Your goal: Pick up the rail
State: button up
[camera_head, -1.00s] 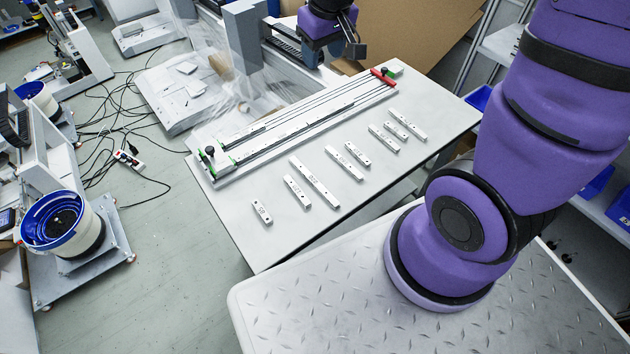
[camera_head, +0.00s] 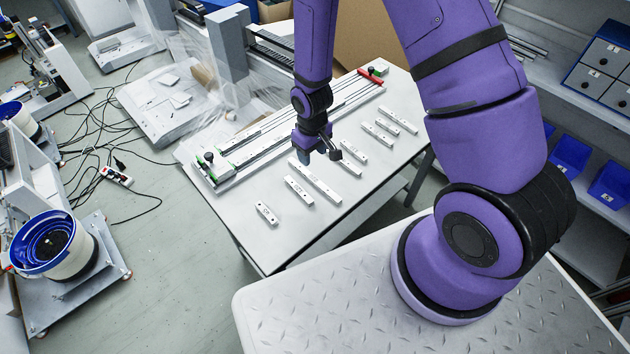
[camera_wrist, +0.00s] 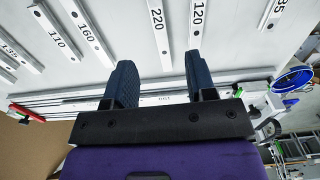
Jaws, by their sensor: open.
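Several white rails with printed numbers lie apart on the table. My gripper (camera_head: 320,155) hangs open and empty above the row, near the far end of the long rail 220 (camera_head: 317,182). In the wrist view the two dark fingers of my gripper (camera_wrist: 159,66) are spread; rail 220 (camera_wrist: 158,36) lies beyond them, between their lines. Rail 120 (camera_wrist: 197,24) is just right of it and rail 160 (camera_wrist: 88,32) is to the left. Rail 110 (camera_wrist: 54,34) lies farther left. In the head view my gripper partly hides the rails behind it.
The grey table (camera_head: 238,222) carries a long rail fixture (camera_head: 285,138) with a red clamp (camera_head: 371,77) at its far end, behind the loose rails. A short rail (camera_head: 266,213) lies nearest the table's left front.

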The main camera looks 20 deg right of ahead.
aim_at(314, 178)
jog(key=shift+d+f, duration=0.15)
jog(key=shift+f, duration=5.25)
grip_shut()
